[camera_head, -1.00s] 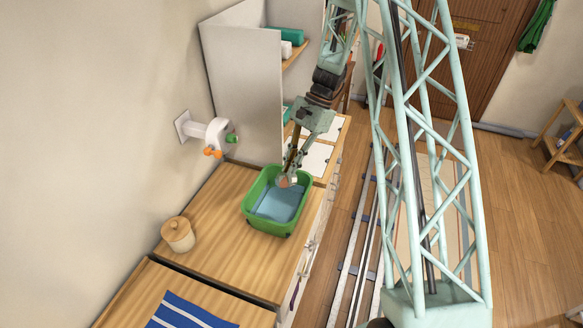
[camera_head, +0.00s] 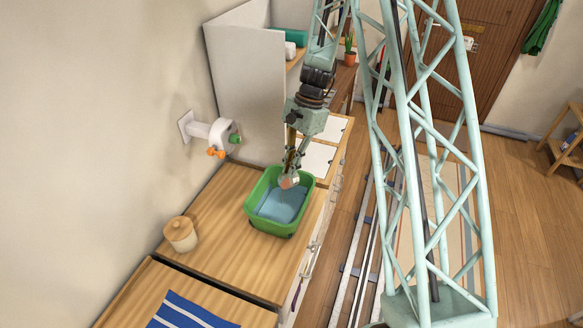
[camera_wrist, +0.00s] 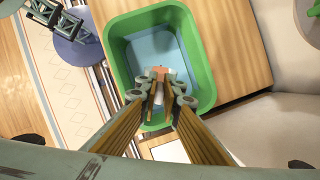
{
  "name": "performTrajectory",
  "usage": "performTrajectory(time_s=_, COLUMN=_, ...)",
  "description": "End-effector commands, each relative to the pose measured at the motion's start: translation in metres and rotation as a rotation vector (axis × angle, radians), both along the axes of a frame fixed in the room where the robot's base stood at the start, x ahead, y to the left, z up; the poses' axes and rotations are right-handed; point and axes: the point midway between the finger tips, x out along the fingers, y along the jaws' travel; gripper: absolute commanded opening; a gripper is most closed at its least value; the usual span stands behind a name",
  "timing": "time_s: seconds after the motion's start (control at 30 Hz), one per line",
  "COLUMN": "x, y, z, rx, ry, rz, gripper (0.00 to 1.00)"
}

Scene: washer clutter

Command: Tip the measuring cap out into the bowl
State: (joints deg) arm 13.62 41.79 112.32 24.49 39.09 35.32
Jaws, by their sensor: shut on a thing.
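The green bowl (camera_head: 250,213), a rectangular tub with blue in its bottom, stands on the wooden counter. It also shows in the wrist view (camera_wrist: 203,60). My gripper (camera_head: 289,176) is over the tub's far right part and points down. It is shut on the measuring cap (camera_head: 287,182), a small pale cup with an orange-pink face. In the wrist view the cap (camera_wrist: 160,71) shows only in part between my fingertips (camera_wrist: 159,84), above the blue. The fingers hide much of it. I cannot tell what is left inside the cap.
A white wall fixture with green and orange knobs (camera_head: 216,134) juts out behind the tub. A tall grey panel (camera_head: 247,92) stands behind.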

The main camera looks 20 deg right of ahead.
Motion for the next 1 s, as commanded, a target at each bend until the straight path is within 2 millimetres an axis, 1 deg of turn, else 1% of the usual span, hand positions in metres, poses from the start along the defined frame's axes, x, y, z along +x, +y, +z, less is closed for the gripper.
performTrajectory(time_s=0.3, x=-0.0019, y=0.0053, z=0.0039, rx=-0.060, ry=-0.025, rz=0.001, gripper=0.00)
performTrajectory(time_s=0.77, x=-0.0022, y=0.0056, z=0.0037, rx=-0.070, ry=-0.028, rz=0.000, gripper=0.00)
performTrajectory(time_s=1.0, x=-0.0038, y=0.0091, z=0.0051, rx=-0.108, ry=-0.039, rz=0.001, gripper=0.00)
